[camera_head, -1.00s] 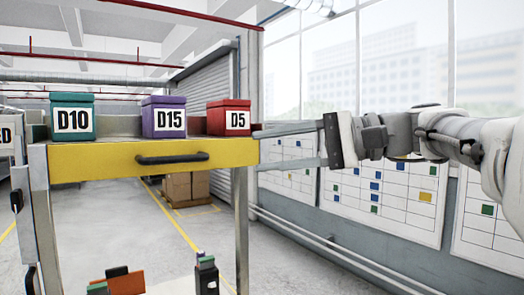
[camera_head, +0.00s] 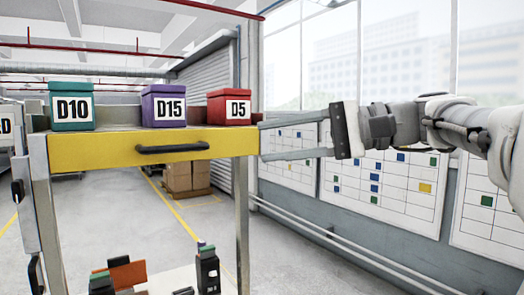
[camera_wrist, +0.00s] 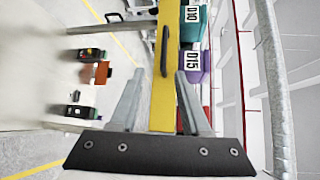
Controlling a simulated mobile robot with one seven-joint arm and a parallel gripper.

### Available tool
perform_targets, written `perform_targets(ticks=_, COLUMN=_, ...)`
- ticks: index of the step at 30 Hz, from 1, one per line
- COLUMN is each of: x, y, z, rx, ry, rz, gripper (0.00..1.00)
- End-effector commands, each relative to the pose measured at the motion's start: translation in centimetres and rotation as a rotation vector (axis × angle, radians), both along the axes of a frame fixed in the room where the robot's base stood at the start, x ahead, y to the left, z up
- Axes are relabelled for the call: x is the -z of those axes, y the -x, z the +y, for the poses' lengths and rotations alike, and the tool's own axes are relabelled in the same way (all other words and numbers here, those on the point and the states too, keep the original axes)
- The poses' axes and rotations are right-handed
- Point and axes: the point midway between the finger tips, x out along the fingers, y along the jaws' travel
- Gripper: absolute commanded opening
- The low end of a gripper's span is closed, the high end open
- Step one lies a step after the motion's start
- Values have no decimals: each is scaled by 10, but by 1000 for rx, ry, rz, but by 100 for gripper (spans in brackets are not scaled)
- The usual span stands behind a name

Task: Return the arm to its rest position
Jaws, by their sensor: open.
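My gripper (camera_head: 264,140) is at the right of the head view, its two fingers spread apart and pointing left toward the right end of a yellow-fronted shelf (camera_head: 105,150). The fingers are empty. My arm reaches in from the right edge. In the wrist view my gripper (camera_wrist: 160,85) shows its open fingers on either side of the yellow front, with nothing between them held. Whether the fingertips touch the shelf cannot be told.
On the shelf stand a teal box D10 (camera_head: 72,107), a purple box D15 (camera_head: 163,106) and a red box D5 (camera_head: 229,107). A black handle (camera_head: 172,149) is on the front. Breaker-like devices (camera_head: 207,270) sit below. Windows and wall charts are at right.

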Motion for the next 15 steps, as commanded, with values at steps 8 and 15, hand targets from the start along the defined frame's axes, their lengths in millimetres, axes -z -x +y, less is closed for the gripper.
perform_targets(ticks=8, x=86, y=35, z=6, rx=90, ry=288, rz=39, gripper=47)
perform_targets(ticks=15, x=204, y=91, z=-20, rx=140, ry=748, rz=-21, gripper=47)
